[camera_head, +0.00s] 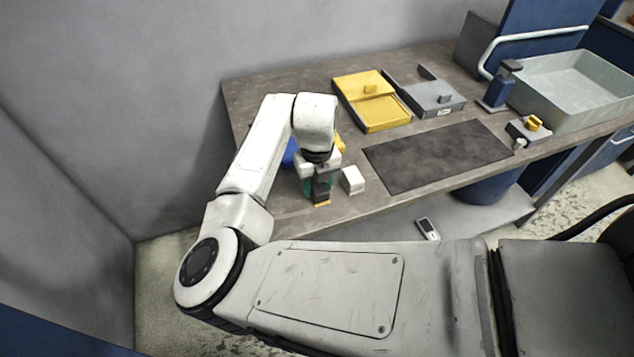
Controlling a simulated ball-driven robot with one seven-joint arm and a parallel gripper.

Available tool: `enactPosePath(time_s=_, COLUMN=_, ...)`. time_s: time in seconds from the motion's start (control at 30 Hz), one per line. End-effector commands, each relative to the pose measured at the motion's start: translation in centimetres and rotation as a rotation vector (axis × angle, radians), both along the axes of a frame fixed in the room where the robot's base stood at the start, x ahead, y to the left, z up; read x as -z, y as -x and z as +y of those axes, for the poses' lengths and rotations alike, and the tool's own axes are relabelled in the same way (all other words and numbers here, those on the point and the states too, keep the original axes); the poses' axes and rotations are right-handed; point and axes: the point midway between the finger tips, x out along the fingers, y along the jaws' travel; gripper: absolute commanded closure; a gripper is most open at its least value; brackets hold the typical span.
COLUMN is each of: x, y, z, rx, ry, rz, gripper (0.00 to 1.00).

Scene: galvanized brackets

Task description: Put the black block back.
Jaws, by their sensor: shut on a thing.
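My gripper (320,194) points down over the near left part of the table. It is shut on a dark piece that looks like the black block, though I cannot clearly tell block from finger here. A small yellow patch shows at its lower tip. A teal thing (307,188) shows just left of the fingers, mostly hidden by them. A white block (353,180) stands close to the right of my gripper, apart from it. A blue thing (290,153) and a yellow thing (340,144) show partly behind my wrist.
A yellow box (385,116) and a grey box (433,97) sit at the back. A dark mat (437,156) lies bare in front of them. A grey basin (570,115), a dark upright device (497,90) and a yellow-knobbed fixture (529,128) stand at the right.

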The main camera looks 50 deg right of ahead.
Motion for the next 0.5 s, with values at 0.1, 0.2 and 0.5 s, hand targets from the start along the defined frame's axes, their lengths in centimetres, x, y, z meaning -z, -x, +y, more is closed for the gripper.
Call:
enactPosePath(time_s=0.1, x=0.11, y=0.01, z=0.01, rx=0.000, ry=0.000, rz=0.000, gripper=0.48)
enactPosePath(time_s=0.2, x=0.11, y=0.01, z=0.01, rx=0.000, ry=0.000, rz=0.000, gripper=0.38)
enactPosePath(time_s=0.5, x=0.07, y=0.01, z=0.01, rx=0.000, ry=0.000, rz=0.000, gripper=0.30)
